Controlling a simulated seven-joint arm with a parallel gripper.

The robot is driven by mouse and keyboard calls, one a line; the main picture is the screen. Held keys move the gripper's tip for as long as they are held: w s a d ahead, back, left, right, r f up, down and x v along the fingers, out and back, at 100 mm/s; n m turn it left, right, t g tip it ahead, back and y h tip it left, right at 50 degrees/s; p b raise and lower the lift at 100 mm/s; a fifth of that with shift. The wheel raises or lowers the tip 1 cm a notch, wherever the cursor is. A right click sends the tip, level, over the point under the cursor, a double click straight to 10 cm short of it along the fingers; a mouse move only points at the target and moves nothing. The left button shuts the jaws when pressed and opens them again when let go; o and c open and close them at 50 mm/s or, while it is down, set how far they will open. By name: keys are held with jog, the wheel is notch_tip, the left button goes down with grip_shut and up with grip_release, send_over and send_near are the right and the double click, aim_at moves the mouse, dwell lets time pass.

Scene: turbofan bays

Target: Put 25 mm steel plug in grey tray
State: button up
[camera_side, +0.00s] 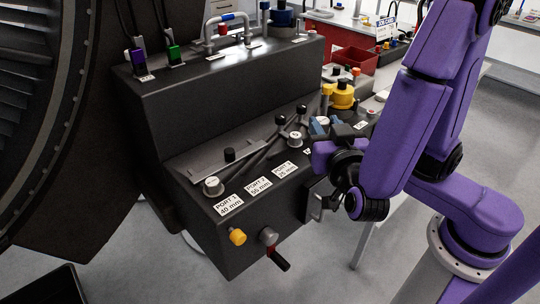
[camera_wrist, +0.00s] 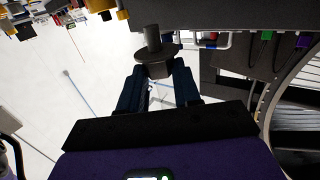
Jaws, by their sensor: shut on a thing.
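In the wrist view my gripper (camera_wrist: 159,72) is shut on a dark grey plug (camera_wrist: 152,37), which I take to be the 25 mm steel plug. The plug has a wide round flange, and its narrower cylinder points away from my fingers. In the side view my gripper (camera_side: 326,127) is above the right end of the dark bench, beyond the label reading "PORT 3 25 mm" (camera_side: 285,170). My wrist and arm hide part of that area, and I cannot make out the plug clearly there. I cannot identify a grey tray in either view.
The stepped dark bench (camera_side: 235,85) carries levers, hoses and capped fittings. A yellow fitting (camera_side: 343,96) stands behind my gripper. A red bin (camera_side: 354,60) is at the back. A black tray (camera_side: 45,287) is at lower left. A large turbofan (camera_side: 40,90) fills the left side.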

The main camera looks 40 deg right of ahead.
jog(key=shift+w+a+f, duration=1.1)
jog(key=shift+w+f, duration=0.5)
jog(key=shift+w, duration=1.75)
send_over(270, 165)
jog(key=f, duration=0.5)
jog(key=shift+s+d, duration=0.25)
jog(key=shift+s, duration=0.15)
jog(key=shift+w+a+f, duration=0.1)
jog(key=shift+w+f, duration=0.1)
jog(key=shift+f, duration=0.45)
jog(key=shift+w+a+f, duration=0.1)
jog(key=shift+w+f, duration=0.1)
jog(key=shift+f, duration=0.95)
jog(key=shift+f, duration=0.15)
jog(key=o, duration=1.1)
